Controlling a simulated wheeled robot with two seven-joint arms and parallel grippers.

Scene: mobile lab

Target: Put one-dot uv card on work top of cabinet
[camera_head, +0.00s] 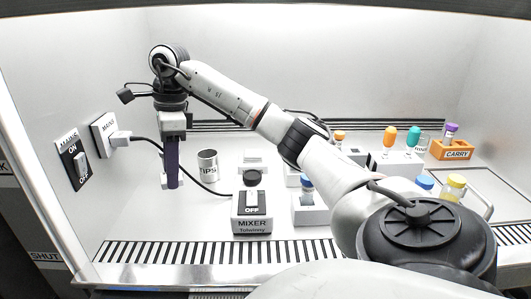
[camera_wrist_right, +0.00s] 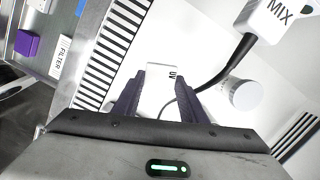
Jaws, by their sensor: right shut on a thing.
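My right gripper (camera_head: 171,183) hangs down at the left side of the cabinet, above the white work top (camera_head: 160,223). In the right wrist view, its two dark fingers (camera_wrist_right: 161,88) are closed on a small white card marked "UV" (camera_wrist_right: 160,73). The card shows between and beyond the fingertips. I cannot make out dots on it. In the head view, only a small pale piece shows beside the fingertips. Whether the card touches the work top is unclear. My left gripper is out of view.
The mixer (camera_head: 252,212) stands right of the gripper, with a TIPS cup (camera_head: 208,165) behind. A black cable runs from the mains plug (camera_head: 120,139) past the gripper. A slotted grille (camera_head: 200,251) lies along the front. The orange CARRY rack (camera_head: 452,150) stands far right.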

